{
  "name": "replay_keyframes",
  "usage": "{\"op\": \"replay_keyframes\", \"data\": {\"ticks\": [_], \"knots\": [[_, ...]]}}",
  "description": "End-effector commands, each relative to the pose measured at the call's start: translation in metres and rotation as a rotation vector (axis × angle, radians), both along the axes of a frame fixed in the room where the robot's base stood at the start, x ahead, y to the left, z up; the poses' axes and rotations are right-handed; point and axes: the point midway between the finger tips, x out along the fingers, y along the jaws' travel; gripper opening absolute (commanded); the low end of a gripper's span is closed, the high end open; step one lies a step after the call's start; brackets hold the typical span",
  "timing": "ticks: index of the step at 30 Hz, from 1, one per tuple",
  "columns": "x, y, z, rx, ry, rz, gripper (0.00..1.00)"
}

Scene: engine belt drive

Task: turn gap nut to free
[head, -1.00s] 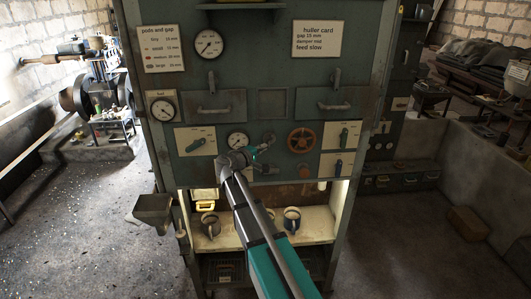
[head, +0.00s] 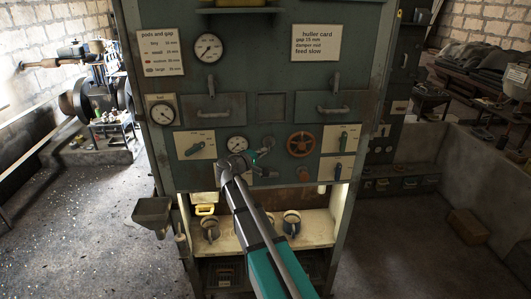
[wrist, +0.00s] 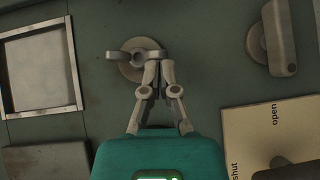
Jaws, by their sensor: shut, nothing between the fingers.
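My gripper (wrist: 155,74) shows in the wrist view with its two fingers together and nothing between them. Its tips are at the lower right edge of a small round grey fitting with a protruding lug (wrist: 122,56) on the green panel, which looks like the gap nut. The fingertips overlap the fitting's edge in the picture; I cannot tell whether they touch it.
A framed square recess (wrist: 40,66), a grey lever (wrist: 270,38) and an open/shut plate (wrist: 262,128) surround the fitting. Mugs stand on the shelf (head: 268,236) below.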

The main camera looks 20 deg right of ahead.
Motion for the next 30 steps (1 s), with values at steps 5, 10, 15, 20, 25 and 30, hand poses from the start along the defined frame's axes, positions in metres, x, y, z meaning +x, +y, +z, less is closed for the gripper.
{"op": "replay_keyframes", "data": {"ticks": [5,10,15,20,25,30], "knots": [[0.001,0.003,0.001,0.0,0.0,0.0,0.0],[0.003,0.013,0.003,0.0,0.0,0.0,0.0],[0.006,0.033,0.006,0.0,0.0,-0.001,0.0],[-0.007,0.057,0.009,0.0,0.0,0.0,0.0],[-0.021,0.081,0.012,0.0,0.0,-0.001,0.0],[-0.032,0.102,0.014,0.0,0.0,-0.002,0.0]]}}
